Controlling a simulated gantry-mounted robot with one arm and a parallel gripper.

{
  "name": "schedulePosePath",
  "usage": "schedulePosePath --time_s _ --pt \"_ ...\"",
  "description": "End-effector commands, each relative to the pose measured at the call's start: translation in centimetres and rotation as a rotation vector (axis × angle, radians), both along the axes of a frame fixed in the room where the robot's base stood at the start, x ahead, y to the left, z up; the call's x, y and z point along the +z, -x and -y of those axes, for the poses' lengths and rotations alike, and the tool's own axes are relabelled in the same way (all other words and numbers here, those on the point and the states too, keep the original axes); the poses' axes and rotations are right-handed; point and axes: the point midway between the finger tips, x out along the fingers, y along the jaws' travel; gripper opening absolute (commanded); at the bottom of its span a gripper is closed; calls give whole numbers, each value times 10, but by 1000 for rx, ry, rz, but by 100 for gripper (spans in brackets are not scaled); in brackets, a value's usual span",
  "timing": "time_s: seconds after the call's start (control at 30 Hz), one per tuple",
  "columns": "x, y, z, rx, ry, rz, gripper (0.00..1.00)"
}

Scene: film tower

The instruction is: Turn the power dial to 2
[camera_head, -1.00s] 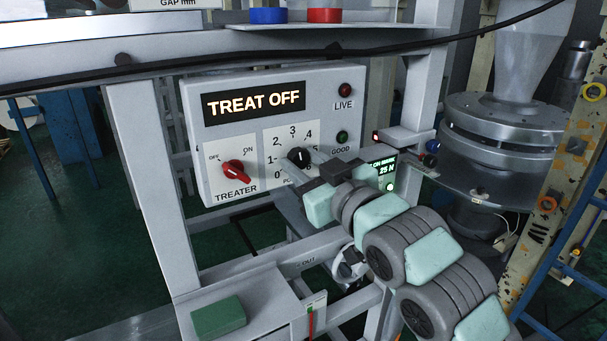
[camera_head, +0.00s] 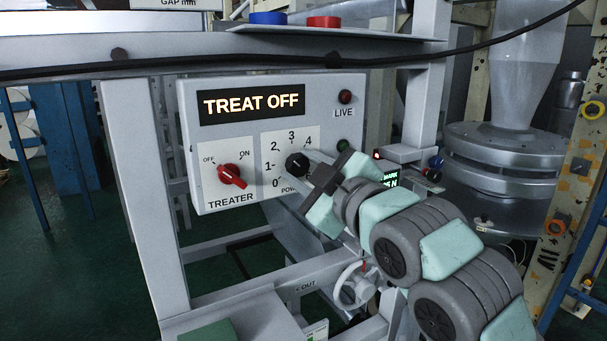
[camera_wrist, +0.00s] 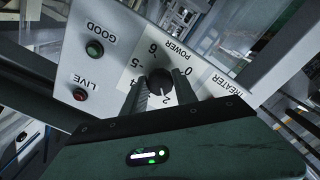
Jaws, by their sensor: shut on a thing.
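The black round power dial (camera_head: 297,163) sits on the light grey control panel (camera_head: 222,140), within a white printed scale of numbers. In the wrist view the dial (camera_wrist: 159,81) stands between the two fingers of my gripper (camera_wrist: 160,84), which is shut on it. The printed 2 shows just below the dial there, between the fingers. My gripper (camera_head: 299,168) reaches the dial from the lower right in the head view, covering the right and lower part of the scale. The dial's exact setting is hard to read.
Left of the dial is the red treater switch (camera_head: 232,175), turned toward OFF. The display (camera_head: 251,104) reads TREAT OFF. The red LIVE lamp (camera_head: 345,97) and green GOOD lamp (camera_head: 343,145) look unlit. A black cable (camera_head: 300,62) crosses above the panel.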

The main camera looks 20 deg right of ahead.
Motion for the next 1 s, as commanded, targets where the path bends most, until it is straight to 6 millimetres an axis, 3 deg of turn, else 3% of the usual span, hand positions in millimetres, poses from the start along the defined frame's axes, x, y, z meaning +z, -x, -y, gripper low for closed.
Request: schedulePosePath --time_s 0.37,0.4,0.67,1.0 --pt "1 0 0 1 6 1 0" --pt "1 0 0 1 6 1 35" --pt "0 0 0 0 5 1 56" --pt "0 5 2 -1 5 1 56"
